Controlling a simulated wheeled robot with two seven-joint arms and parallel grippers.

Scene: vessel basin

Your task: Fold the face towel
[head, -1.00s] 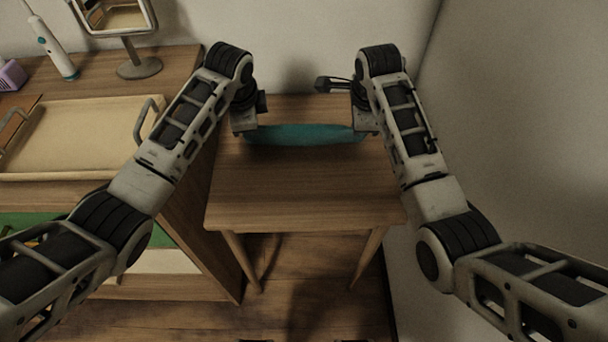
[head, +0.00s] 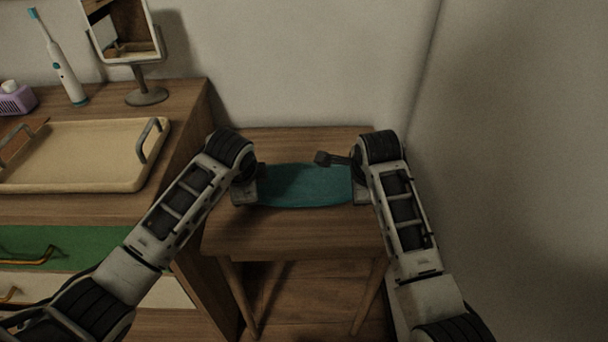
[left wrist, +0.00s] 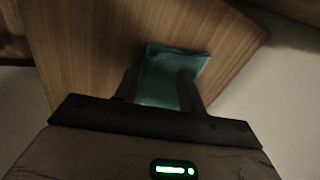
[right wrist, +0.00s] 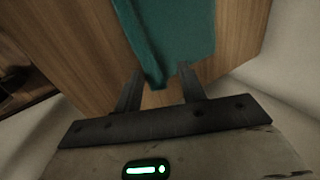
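The teal face towel (head: 305,185) lies on the small wooden table, a flat band between my two grippers. Its ends also show in the left wrist view (left wrist: 172,62) and the right wrist view (right wrist: 178,35). My left gripper (head: 246,194) is at the towel's left end; its fingers (left wrist: 158,80) stand apart with towel between them. My right gripper (head: 359,190) is at the right end; its fingers (right wrist: 160,76) stand apart, with a folded-looking towel edge between them. I cannot tell how many layers the towel has.
The small wooden table (head: 300,228) has bare surface in front of and behind the towel. A higher cabinet at left bears a cream tray (head: 75,152), a mirror (head: 146,95), an electric toothbrush (head: 62,70) and a purple box (head: 18,100). Walls stand behind and at right.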

